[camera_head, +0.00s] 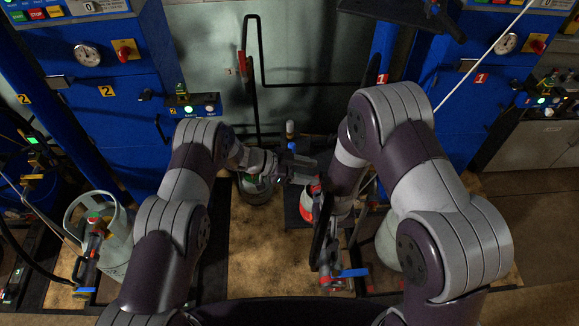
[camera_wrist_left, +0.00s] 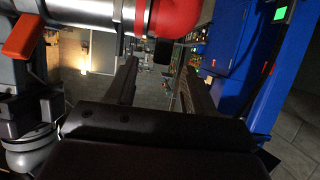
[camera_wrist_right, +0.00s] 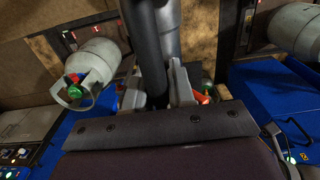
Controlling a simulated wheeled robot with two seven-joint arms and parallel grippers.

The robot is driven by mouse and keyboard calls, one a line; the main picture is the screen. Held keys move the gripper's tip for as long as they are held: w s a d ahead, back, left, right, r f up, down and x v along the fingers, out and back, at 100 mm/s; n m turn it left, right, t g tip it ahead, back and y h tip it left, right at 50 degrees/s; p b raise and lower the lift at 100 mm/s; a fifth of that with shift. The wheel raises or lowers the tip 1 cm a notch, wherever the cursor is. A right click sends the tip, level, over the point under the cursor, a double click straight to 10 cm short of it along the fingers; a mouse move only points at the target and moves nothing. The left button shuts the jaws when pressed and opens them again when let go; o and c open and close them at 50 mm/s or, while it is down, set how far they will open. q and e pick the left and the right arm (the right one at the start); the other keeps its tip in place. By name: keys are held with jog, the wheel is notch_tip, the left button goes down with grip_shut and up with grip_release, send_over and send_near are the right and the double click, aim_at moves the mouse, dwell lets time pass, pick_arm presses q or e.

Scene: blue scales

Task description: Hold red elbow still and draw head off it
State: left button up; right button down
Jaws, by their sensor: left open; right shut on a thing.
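The red elbow (camera_head: 308,204) is near the middle of the head view. My right arm hides part of the head.
A grey gas cylinder (camera_head: 116,243) stands at the left, with another (camera_head: 388,247) partly behind my right arm. Blue machines (camera_head: 124,120) rise on both sides. Black pipework (camera_head: 253,70) runs along the back wall.

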aim_at(320, 174)
pick_arm(q)
jog(key=x, duration=0.4)
jog(key=shift+d, duration=0.2)
grip_shut()
pick_arm(e)
jog(key=shift+w, duration=0.1)
pick_arm(q)
jog(key=shift+s+f, duration=0.1)
jog(key=shift+s, duration=0.05)
dwell(0.6)
jog(key=shift+f, duration=0.1)
pick_arm(e)
jog(key=shift+s, duration=0.6)
jog(key=shift+s+d, duration=0.1)
jog(key=shift+s, duration=3.15)
jog(key=shift+w+r, duration=0.1)
